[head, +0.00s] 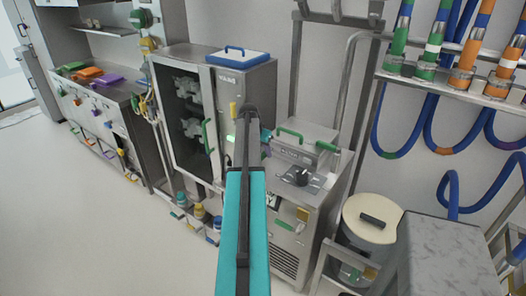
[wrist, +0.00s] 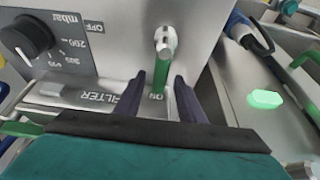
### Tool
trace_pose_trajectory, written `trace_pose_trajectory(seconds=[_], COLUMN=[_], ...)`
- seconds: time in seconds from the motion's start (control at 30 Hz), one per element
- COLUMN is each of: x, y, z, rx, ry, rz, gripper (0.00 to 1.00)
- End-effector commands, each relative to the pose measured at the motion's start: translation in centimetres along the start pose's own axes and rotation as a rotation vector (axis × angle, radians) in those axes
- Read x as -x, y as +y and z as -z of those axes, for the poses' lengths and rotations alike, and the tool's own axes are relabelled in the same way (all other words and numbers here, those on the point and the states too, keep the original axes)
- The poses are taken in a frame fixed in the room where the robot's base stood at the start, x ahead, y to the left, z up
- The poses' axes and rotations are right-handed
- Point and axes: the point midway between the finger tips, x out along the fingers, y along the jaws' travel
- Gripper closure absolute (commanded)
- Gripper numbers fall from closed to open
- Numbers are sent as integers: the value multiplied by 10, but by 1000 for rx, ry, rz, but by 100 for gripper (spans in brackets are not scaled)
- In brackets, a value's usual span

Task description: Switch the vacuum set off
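In the wrist view, a switch lever with a green handle (wrist: 160,77) hangs from a metal pivot on a steel panel (wrist: 122,45). The handle points down in the picture, toward the "ON" label; the "OFF" label (wrist: 93,27) is up and left. My gripper (wrist: 159,76) is open, with one dark finger on each side of the green handle and visible gaps to it. In the head view, my teal and black arm reaches toward the steel equipment; the fingers and the lever cannot be made out there.
A black dial (wrist: 27,38) marked in mbar sits left of the lever. A green lit button (wrist: 265,98) is at the right. In the head view, a glass-doored cabinet (head: 188,110) stands left of my arm and a round lidded container (head: 371,218) stands right.

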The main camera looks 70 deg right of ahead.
Motion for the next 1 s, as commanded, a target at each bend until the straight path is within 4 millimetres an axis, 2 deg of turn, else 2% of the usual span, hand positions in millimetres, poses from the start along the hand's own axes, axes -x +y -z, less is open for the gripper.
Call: trace_pose_trajectory(seconds=[0.4,0.47,0.63,0.8,1.0], x=[-6,-6,-6,-4,-6], y=[0,0,0,0,2], z=[0,0,0,-5,0], rx=[0,0,0,2,-7], ry=[0,0,0,0,-2], rz=[0,0,0,1,-3], gripper=[64,71,100,100,100])
